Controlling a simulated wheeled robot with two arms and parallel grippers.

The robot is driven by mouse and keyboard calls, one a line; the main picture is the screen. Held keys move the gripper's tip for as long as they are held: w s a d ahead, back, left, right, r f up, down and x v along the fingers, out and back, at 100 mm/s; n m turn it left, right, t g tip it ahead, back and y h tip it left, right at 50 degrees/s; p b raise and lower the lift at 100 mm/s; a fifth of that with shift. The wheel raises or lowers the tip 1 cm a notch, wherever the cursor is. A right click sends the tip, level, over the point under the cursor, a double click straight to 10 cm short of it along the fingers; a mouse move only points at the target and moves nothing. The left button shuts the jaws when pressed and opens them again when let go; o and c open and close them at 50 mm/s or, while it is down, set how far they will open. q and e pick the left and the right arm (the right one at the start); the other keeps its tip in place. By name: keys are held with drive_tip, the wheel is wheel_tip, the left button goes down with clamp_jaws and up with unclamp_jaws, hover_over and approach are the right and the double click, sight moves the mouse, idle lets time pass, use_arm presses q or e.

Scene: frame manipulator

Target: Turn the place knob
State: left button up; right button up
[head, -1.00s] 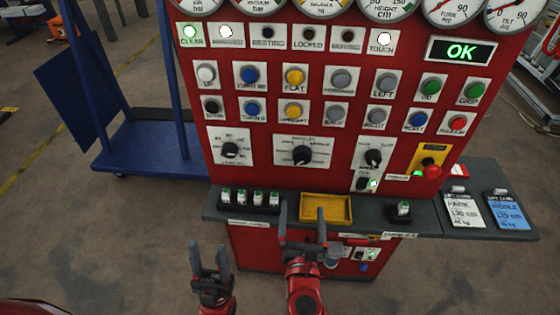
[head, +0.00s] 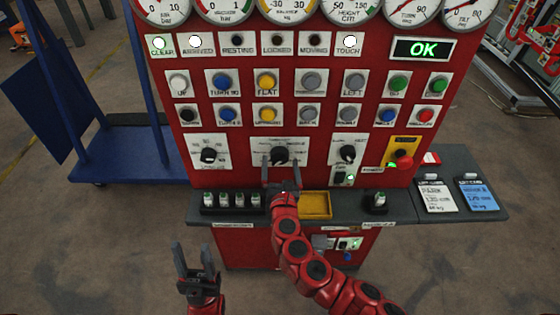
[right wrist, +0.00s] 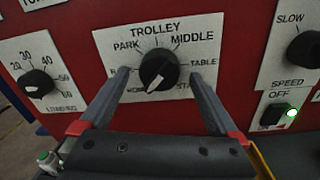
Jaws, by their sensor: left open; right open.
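The place knob (head: 280,154) is a round black knob on a white plate in the middle of the red panel. In the right wrist view the knob (right wrist: 158,68) has place names around it, such as PARK, TROLLEY, MIDDLE and TABLE. Its white pointer mark points down and slightly left, near the partly hidden HOME label. My right gripper (head: 281,163) is open, with one finger on each side of the knob and visible gaps to it. The fingers cover some lower labels. My left gripper (head: 193,252) is open and empty, low in front of the panel.
Smaller knobs sit left (head: 208,155) and right (head: 348,153) of the place knob. Rows of buttons are above. A grey shelf (head: 345,210) with a yellow tray (head: 316,205) juts out below. A red mushroom button (head: 404,162) is at right.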

drive_tip(key=shift+w+a, duration=0.1)
drive_tip(key=shift+w, duration=0.4)
drive_tip(key=c, duration=1.4)
drive_tip(key=shift+f, duration=0.1)
